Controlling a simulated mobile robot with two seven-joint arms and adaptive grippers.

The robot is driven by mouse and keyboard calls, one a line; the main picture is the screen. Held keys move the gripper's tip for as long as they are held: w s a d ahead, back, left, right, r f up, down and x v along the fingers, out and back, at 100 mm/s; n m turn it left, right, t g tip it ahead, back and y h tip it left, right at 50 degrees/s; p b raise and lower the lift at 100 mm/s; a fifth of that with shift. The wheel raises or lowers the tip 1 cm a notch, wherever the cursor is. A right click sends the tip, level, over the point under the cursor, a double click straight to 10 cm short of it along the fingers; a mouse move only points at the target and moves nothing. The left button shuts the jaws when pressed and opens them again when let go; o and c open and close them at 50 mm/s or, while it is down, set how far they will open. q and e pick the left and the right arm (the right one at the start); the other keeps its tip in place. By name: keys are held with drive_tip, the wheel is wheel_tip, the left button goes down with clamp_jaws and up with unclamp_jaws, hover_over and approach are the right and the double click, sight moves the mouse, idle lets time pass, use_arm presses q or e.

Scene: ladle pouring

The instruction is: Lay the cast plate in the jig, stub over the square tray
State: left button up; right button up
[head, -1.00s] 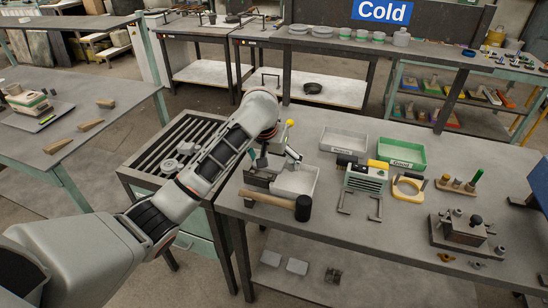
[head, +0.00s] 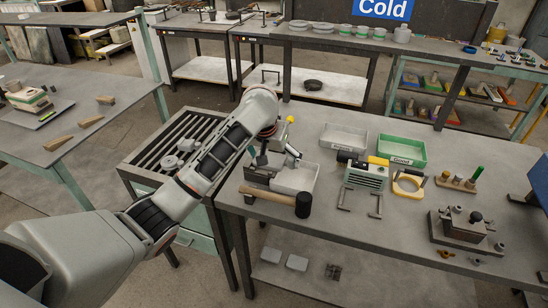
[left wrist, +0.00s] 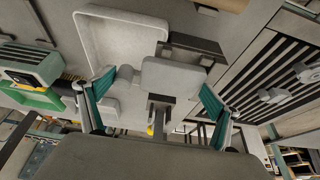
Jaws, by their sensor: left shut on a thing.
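My left gripper (left wrist: 158,108) is shut on the grey cast plate (left wrist: 172,80), which lies between its teal fingers in the left wrist view. A rounded stub (left wrist: 125,74) sticks out from the plate toward the picture's left, over the pale square tray (left wrist: 98,28). The dark jig (left wrist: 196,46) is beside the tray, near the plate; I cannot tell whether they touch. In the head view the jig (head: 260,171) and tray (head: 296,179) stand at the table's left end, below my left gripper (head: 277,155). My forearm and wrist partly hide the gripper and plate. My right gripper is not in view.
A mallet (head: 303,205) lies in front of the jig. A yellow knob (head: 290,119) rises behind it. A grey bin (head: 344,137) and a green bin (head: 402,149) stand behind right. A slatted bench (head: 160,148) is at left.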

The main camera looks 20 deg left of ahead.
use_arm(q)
drive_tip(key=shift+f, duration=0.25)
drive_tip(key=o, duration=1.1)
drive_tip(key=v, duration=1.2)
